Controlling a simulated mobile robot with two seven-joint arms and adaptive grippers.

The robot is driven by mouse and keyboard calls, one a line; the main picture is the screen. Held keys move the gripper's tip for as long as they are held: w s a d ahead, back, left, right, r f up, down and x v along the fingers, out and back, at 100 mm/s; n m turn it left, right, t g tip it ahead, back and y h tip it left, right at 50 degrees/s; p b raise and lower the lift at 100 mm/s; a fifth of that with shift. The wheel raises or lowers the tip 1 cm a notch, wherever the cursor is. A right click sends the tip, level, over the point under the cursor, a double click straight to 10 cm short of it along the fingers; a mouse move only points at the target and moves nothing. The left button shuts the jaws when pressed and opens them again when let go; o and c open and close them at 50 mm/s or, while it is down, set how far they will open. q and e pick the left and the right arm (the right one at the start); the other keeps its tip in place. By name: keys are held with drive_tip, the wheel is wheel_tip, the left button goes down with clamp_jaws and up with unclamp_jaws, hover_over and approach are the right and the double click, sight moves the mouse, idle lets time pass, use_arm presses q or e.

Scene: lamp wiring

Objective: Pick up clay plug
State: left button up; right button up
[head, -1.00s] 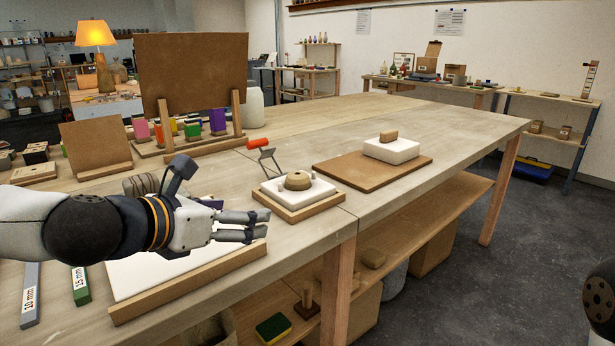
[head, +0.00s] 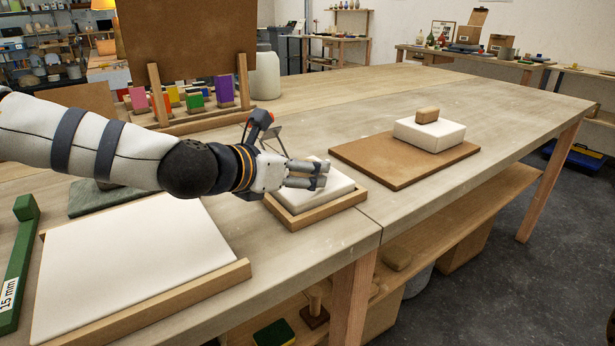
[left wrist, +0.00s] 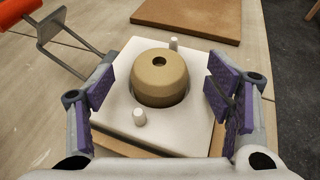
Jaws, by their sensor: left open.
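A tan, round, domed piece with a small hole in its top, which looks like the clay plug (left wrist: 160,75), sits in a white square block with two white pegs (left wrist: 195,120). In the head view this white block (head: 345,183) rests in a wooden tray (head: 318,209), and my gripper hides the domed piece. My left gripper (head: 322,176) is open above the block. In the left wrist view its purple-padded fingers (left wrist: 162,88) stand on either side of the domed piece, apart from it. My right gripper is not in view.
A red-handled wire tool (left wrist: 52,35) lies beside the block. A brown board (head: 365,160) to the right holds a white block (head: 430,136) with a tan piece (head: 427,115) on top. A white slab (head: 130,260) lies at front left. The tabletop at back right is clear.

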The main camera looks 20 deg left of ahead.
use_arm(q)
drive_tip(key=shift+w+d+f, duration=0.15)
drive_tip(key=shift+w, duration=0.3)
drive_tip(key=c, duration=1.5)
